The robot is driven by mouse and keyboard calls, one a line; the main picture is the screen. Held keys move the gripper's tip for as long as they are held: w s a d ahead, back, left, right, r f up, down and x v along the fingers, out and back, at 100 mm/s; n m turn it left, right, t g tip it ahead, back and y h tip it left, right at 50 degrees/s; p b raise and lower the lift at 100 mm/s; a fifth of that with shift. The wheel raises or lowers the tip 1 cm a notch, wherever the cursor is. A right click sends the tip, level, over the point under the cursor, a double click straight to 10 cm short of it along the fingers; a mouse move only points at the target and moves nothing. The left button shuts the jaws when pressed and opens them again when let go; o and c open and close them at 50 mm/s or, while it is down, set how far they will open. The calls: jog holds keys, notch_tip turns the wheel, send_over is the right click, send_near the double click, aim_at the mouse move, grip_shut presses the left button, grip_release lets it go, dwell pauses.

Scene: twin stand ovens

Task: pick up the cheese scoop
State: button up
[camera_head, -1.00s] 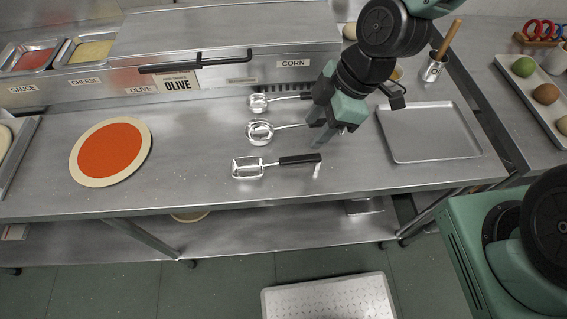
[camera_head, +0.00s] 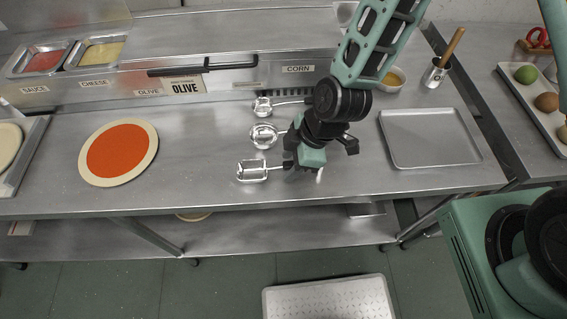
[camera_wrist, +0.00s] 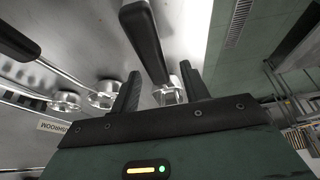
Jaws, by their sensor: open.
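Three metal scoops lie in a column on the steel counter: a small round one (camera_head: 263,107) at the back, a larger round one (camera_head: 264,136) in the middle, and a rectangular one (camera_head: 252,171) at the front. I see no label marking which is the cheese scoop. My gripper (camera_head: 308,168) is open over the rectangular scoop's handle and hides it in the head view. In the wrist view, the black handle (camera_wrist: 146,42) runs down between the fingers of my gripper (camera_wrist: 160,85), with its metal head (camera_wrist: 170,96) beyond. I cannot tell whether the fingers touch it.
A pizza base with red sauce (camera_head: 119,151) lies at left. An empty metal tray (camera_head: 431,137) lies at right. Behind stand the topping bins (camera_head: 102,51) and the closed lid handle (camera_head: 205,67). The other two scoops (camera_wrist: 66,101) lie close by in the wrist view.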

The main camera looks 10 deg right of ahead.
aim_at(288, 164)
jog(key=shift+x, duration=0.85)
grip_shut()
jog(key=shift+r, duration=0.1)
notch_tip(288, 164, up, 10)
jog(key=shift+f+b, duration=0.1)
jog(key=shift+b, duration=0.7)
